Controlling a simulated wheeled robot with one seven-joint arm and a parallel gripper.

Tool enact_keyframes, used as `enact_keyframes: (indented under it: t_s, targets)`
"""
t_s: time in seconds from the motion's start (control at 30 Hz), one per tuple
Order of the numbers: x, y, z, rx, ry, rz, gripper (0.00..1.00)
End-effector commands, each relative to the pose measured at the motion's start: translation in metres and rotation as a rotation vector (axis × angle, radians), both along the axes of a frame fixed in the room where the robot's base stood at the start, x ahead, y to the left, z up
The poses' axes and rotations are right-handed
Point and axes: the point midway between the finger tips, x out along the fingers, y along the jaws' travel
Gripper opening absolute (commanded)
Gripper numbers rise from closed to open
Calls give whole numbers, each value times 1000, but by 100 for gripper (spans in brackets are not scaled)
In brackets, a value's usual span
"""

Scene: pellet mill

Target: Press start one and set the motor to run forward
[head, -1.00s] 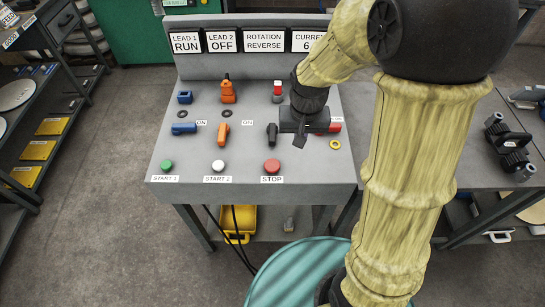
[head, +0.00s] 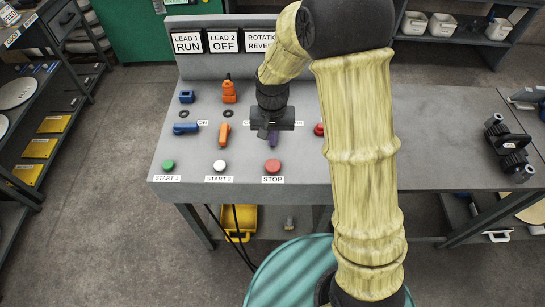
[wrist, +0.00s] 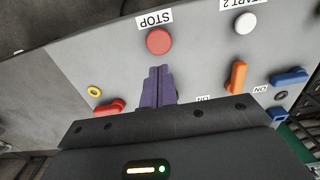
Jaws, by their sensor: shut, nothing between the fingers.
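The green START 1 button (head: 168,166) is at the front left of the grey control panel (head: 236,185). The LEAD 1 display (head: 186,42) reads RUN. The rotation display (head: 262,40) is partly covered by my arm; its visible letters begin REVE. My gripper (head: 272,138) is over the middle of the panel, behind the red STOP button (head: 273,166). Its fingers (wrist: 159,86) look purple and shut together, with nothing between them. The dark switch seen there before is mostly hidden behind the gripper, so its setting and any contact cannot be told.
The white START 2 button (head: 219,166), orange switch (head: 222,134) and blue switch (head: 185,128) stand left of the gripper. The LEAD 2 display (head: 223,41) reads OFF. The right bench is largely clear.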

Motion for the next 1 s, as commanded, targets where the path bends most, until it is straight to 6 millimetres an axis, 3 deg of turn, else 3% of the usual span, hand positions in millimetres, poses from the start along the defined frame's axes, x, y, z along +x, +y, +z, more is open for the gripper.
enact_keyframes:
  t_s: [0.4,0.6,1.0]
  targets:
    - [-2,3,-66,-2,5,7,0]
    - [-1,1,-90,-1,3,3,0]
    - [0,0,-105,0,0,0,0]
